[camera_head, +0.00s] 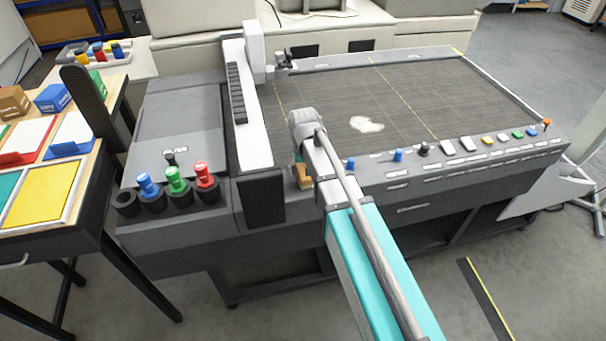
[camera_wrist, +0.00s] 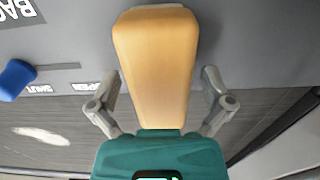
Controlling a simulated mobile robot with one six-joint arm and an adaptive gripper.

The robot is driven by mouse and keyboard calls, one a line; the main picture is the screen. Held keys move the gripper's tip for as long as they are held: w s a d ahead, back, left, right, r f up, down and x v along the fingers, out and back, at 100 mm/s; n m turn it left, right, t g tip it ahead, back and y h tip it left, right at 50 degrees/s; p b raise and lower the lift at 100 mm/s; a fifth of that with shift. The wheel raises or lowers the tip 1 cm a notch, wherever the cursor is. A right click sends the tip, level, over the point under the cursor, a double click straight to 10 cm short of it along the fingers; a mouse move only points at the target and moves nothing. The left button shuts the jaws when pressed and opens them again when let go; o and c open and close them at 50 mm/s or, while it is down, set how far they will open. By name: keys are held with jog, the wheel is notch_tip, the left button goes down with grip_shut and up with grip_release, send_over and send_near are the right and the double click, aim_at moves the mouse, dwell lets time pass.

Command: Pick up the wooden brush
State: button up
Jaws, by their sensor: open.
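The wooden brush (camera_wrist: 153,45) shows large in the wrist view as a tan, rounded wooden block. In the head view it is a small orange-brown piece (camera_head: 304,178) at the front edge of the grey machine, partly hidden by my arm. My gripper (camera_wrist: 160,85) is open, with one grey finger on each side of the brush in the wrist view. The fingers look apart from the wood, with gaps on both sides. How far the brush lies below the fingertips is hard to tell. The fingers are not clear in the head view.
The machine's dark flat bed (camera_head: 330,90) has a whitish patch (camera_head: 366,124) on it. A white gantry (camera_head: 249,110) stands left of my arm. Blue knobs (camera_head: 398,155) and buttons line the front panel. Colored bottles (camera_head: 176,179) stand in holders at left, beside a side table (camera_head: 100,165).

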aim_at(303, 166)
dwell(0.5)
jog(key=c, duration=1.2)
jog(key=shift+c, duration=0.2)
jog(key=shift+r, duration=0.2)
notch_tip(303, 166, up, 3)
jog(key=p, duration=0.3)
jog(key=s+r+p, duration=0.1)
jog(key=r+p, duration=0.1)
jog(key=s+d+r+p, duration=0.1)
jog(key=s+r+p, duration=0.1)
jog(key=s+d+r+p, duration=0.1)
jog(key=p, duration=0.1)
jog(key=shift+s+r, duration=0.2)
jog(key=shift+r, duration=0.2)
jog(key=s+d+r+p, duration=0.4)
jog(key=s, duration=0.4)
jog(key=shift+d, duration=0.2)
jog(key=shift+f, duration=0.1)
